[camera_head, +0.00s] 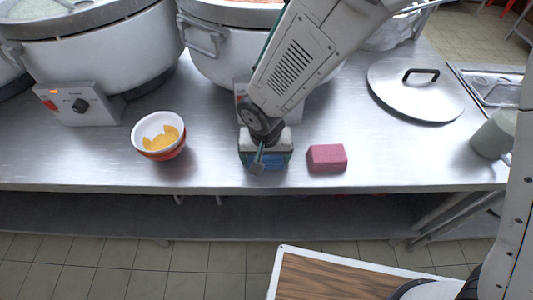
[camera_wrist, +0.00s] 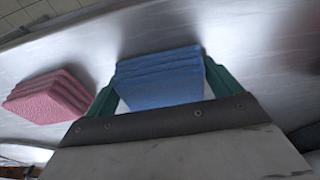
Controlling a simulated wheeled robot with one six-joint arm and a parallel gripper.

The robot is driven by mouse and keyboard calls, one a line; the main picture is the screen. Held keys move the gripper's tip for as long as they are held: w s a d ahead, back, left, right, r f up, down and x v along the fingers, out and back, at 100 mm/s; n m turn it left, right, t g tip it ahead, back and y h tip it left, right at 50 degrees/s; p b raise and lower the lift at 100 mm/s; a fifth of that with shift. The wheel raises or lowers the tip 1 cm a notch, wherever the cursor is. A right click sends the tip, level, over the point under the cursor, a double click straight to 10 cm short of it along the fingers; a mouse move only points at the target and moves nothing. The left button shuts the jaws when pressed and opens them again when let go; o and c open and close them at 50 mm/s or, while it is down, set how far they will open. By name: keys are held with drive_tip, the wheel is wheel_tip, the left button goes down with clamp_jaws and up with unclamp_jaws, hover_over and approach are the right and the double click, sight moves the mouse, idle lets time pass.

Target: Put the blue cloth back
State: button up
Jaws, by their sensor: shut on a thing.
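The blue cloth (camera_wrist: 162,78) is a folded, layered stack between the green fingers of my gripper (camera_wrist: 160,88) in the wrist view. In the head view the blue cloth (camera_head: 270,161) shows partly under my gripper (camera_head: 265,158), near the front edge of the steel counter. My gripper is shut on the cloth. The cloth is at or just above the counter; I cannot tell whether it touches. A pink folded cloth (camera_head: 327,158) lies on the counter just right of my gripper, and it also shows at the left of the wrist view (camera_wrist: 48,97).
A bowl with yellow pieces (camera_head: 159,136) stands left of my gripper. The counter (camera_head: 220,165) is bare between bowl and gripper.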

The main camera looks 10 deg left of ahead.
sight(268, 157)
drive_tip(key=o, duration=0.8)
drive_tip(key=shift+f, duration=0.1)
drive_tip(key=shift+o, duration=0.2)
drive_tip(key=r, duration=0.5)
drive_tip(key=s+r, duration=0.1)
drive_tip(key=r, duration=0.2)
drive_tip(key=shift+d+r, duration=0.15)
drive_tip(key=shift+d, duration=0.05)
drive_tip(key=shift+w+d+r, duration=0.2)
drive_tip(key=w+d+r+m, duration=0.1)
drive_tip(key=d+r, duration=0.5)
drive_tip(key=d, duration=0.4)
drive_tip(key=w+d+r+m, duration=0.1)
drive_tip(key=d+r, duration=0.5)
drive_tip(key=d, duration=0.3)
drive_tip(key=s+d+r, duration=0.3)
drive_tip(key=s+d, duration=0.4)
drive_tip(key=d, duration=0.1)
drive_tip(key=s+d+r+m, duration=0.1)
drive_tip(key=s+d+r, duration=0.2)
drive_tip(key=s+d, duration=0.4)
drive_tip(key=shift+d+g, duration=0.3)
drive_tip(key=shift+d, duration=0.7)
